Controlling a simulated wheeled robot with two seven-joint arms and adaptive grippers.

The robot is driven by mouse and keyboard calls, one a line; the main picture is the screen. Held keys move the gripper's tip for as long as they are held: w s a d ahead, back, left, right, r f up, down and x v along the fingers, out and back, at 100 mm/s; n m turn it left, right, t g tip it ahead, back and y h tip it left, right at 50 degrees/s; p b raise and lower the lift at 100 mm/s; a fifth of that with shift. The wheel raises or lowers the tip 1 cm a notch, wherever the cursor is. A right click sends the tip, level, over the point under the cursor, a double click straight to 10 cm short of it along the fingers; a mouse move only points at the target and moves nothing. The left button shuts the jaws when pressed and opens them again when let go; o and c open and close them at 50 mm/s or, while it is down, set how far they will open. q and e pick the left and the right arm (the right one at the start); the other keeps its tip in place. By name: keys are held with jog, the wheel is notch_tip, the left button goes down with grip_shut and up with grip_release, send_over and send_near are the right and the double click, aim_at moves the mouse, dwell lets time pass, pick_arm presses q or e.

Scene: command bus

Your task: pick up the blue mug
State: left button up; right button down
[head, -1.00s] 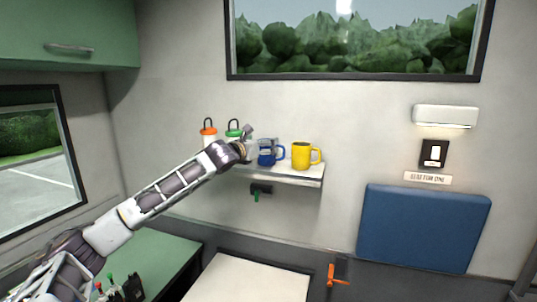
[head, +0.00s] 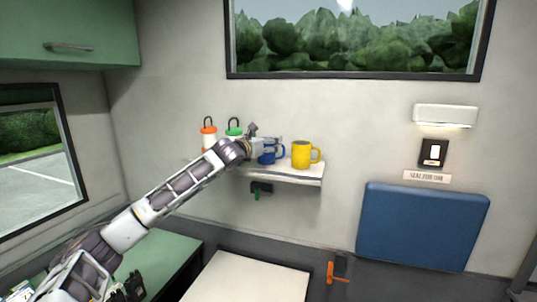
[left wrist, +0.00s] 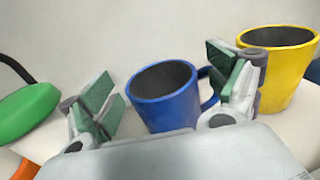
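The blue mug (head: 268,153) stands on a small white wall shelf (head: 300,174). In the left wrist view the blue mug (left wrist: 167,97) is upright between the two fingers of my left gripper (left wrist: 165,95). The fingers are spread apart, with green pads, and a gap shows on the mug's left side. The mug's handle is on its right, close to the right finger. In the head view my left gripper (head: 262,146) reaches the mug from the left and partly covers it. My right gripper is not in view.
A yellow mug (head: 302,155) stands just right of the blue mug, close to my right finger in the left wrist view. A green-topped lantern (head: 233,130) and an orange-topped lantern (head: 208,136) stand on the left. A wall and window (head: 355,40) are behind.

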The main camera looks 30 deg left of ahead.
pick_arm(q)
jog(key=c, duration=1.2)
jog(key=shift+r, duration=0.15)
jog(key=shift+r+p, duration=0.35)
jog(key=shift+r, duration=4.55)
